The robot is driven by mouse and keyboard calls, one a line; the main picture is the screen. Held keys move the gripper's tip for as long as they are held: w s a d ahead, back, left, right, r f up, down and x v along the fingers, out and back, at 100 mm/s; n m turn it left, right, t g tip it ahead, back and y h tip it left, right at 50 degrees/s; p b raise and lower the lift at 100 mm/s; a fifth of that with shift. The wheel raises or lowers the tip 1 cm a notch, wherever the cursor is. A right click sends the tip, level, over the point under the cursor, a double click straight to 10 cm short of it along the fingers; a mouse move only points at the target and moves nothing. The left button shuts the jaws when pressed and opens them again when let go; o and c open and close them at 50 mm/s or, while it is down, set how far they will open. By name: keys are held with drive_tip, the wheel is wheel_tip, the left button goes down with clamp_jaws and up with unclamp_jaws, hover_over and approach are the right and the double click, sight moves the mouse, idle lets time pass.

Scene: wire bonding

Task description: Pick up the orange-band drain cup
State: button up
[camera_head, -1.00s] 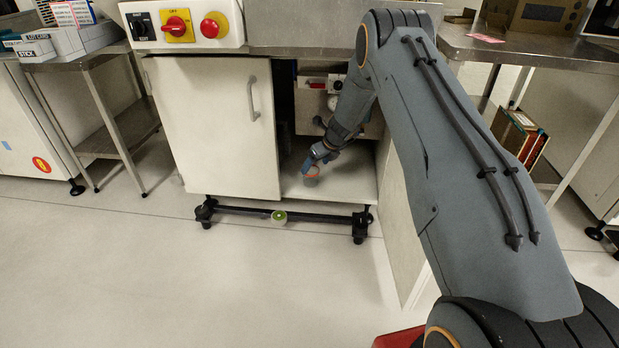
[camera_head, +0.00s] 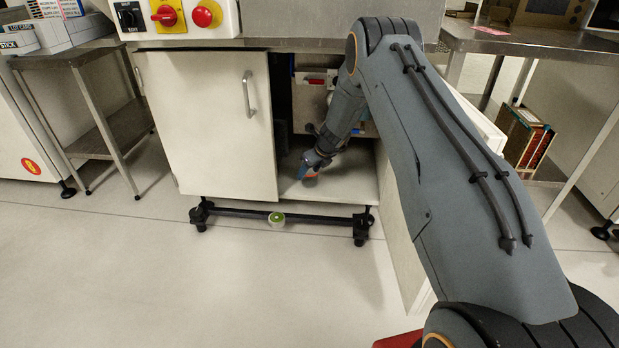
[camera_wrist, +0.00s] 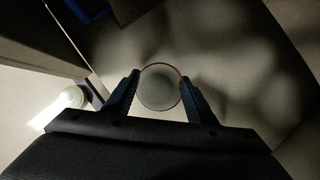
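The orange-band drain cup (camera_wrist: 160,88) is a round cup with an orange rim, seen from above in the wrist view. It stands on the floor of the open cabinet compartment, where its orange part shows in the head view (camera_head: 311,174). My gripper (camera_wrist: 160,92) has one dark finger on each side of the cup. I see no clear gap between fingers and rim, but cannot tell if they press on it. In the head view my gripper (camera_head: 311,165) reaches down into the compartment and hides part of the cup.
A green-topped round object (camera_head: 277,217) is by the black bar (camera_head: 315,218) under the cabinet. The cabinet door (camera_head: 205,125) stands left of the opening. Inside the compartment is a box (camera_head: 308,98) at the back. The floor in front is clear.

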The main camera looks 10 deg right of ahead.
drive_tip(key=shift+c, duration=0.9)
drive_tip(key=shift+r, duration=0.2)
